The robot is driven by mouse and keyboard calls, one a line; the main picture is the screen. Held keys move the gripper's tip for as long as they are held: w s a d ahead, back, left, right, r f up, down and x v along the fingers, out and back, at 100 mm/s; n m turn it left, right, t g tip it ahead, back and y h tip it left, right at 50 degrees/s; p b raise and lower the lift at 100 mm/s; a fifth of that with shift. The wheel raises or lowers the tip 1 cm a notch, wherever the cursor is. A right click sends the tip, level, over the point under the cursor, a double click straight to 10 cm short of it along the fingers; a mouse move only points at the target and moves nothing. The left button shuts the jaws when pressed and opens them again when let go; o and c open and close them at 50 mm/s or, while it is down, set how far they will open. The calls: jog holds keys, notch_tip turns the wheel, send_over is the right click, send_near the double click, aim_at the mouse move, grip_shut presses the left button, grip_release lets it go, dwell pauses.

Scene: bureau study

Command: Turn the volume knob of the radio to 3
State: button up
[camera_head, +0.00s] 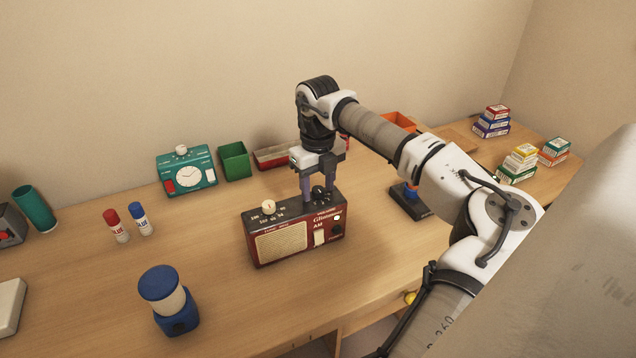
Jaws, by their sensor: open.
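The radio (282,243) is dark red with a cream speaker grille and stands upright on the desk. A cream knob (268,207) sits on its top at the left, next to printed numbers. A black knob (319,192) sits on its top at the right. I cannot read which knob is marked volume, nor the black knob's setting. My gripper (318,194) points down over the right part of the radio's top, open. Its fingers are at the black knob, apparently one on each side; I cannot tell whether they touch it.
A teal clock or timer (187,172), a green bin (235,161) and a red tray (272,157) stand behind the radio. A blue-lidded jar (165,300) and two glue sticks (129,222) are left. A black device with a blue knob (409,200) is right. Bare desk lies left of the radio.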

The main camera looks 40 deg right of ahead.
jog(key=c, duration=1)
jog(key=shift+m, duration=0.3)
jog(key=m+b, duration=0.2)
jog(key=shift+f+m, duration=0.1)
jog(key=shift+m, duration=0.2)
jog(key=shift+m+b, duration=1.05)
jog(key=shift+m, duration=1.25)
jog(key=o, duration=1)
